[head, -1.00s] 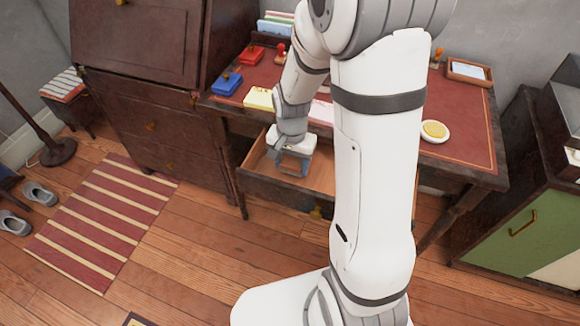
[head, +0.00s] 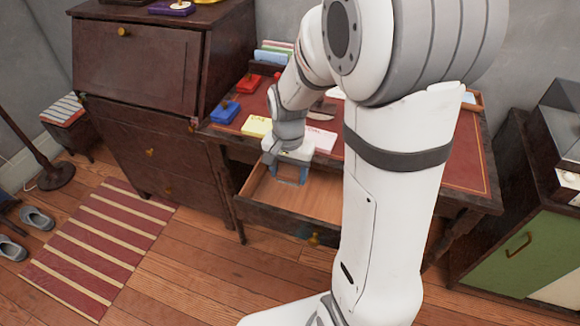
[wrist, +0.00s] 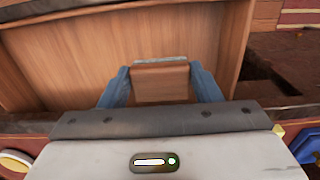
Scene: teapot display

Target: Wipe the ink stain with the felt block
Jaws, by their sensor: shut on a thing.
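My gripper (head: 289,178) is above the open desk drawer (head: 275,218); its blue fingers also show in the wrist view (wrist: 161,90). It is shut on a small wooden block with a grey strip along its far edge, which looks like the felt block (wrist: 160,82). The block sits between the two fingertips, and the drawer's bare wooden floor shows beyond it. In the head view the block is too small to make out. I cannot see an ink stain in either view; my arm covers much of the desk top.
The red desk top (head: 468,150) holds a blue stamp pad (head: 225,112), a red one (head: 248,83), a yellow pad (head: 257,126) and a pink pad (head: 319,139). A dark bureau (head: 150,100) stands left, a green-doored cabinet (head: 505,240) right.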

